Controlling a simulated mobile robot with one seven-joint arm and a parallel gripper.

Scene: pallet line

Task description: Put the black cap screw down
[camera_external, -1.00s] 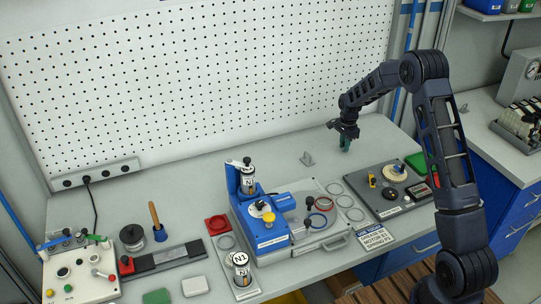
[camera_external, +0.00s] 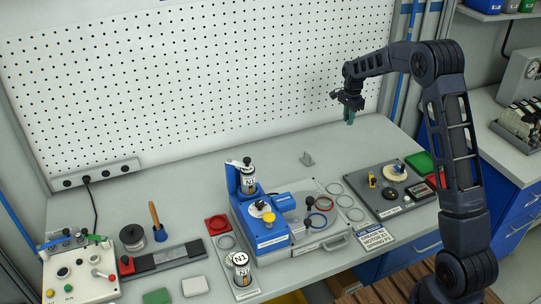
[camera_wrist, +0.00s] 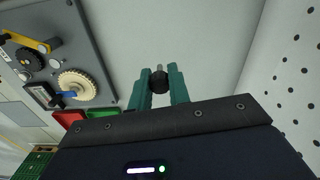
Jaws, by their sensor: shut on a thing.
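The black cap screw (camera_wrist: 159,82) shows in the wrist view, with a dark round head and a grey shank pointing away from the gripper. My gripper (camera_wrist: 159,84) has two green fingers shut on the screw's head. In the external view my gripper (camera_external: 349,116) hangs above the back right of the bench, in front of the white pegboard. The screw is too small to make out there.
A dark grey tray (camera_external: 366,179) with a yellow part and a cream gear (camera_external: 395,173) lies at the bench's right. A blue fixture (camera_external: 262,222) stands mid-bench. The back right bench surface is clear.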

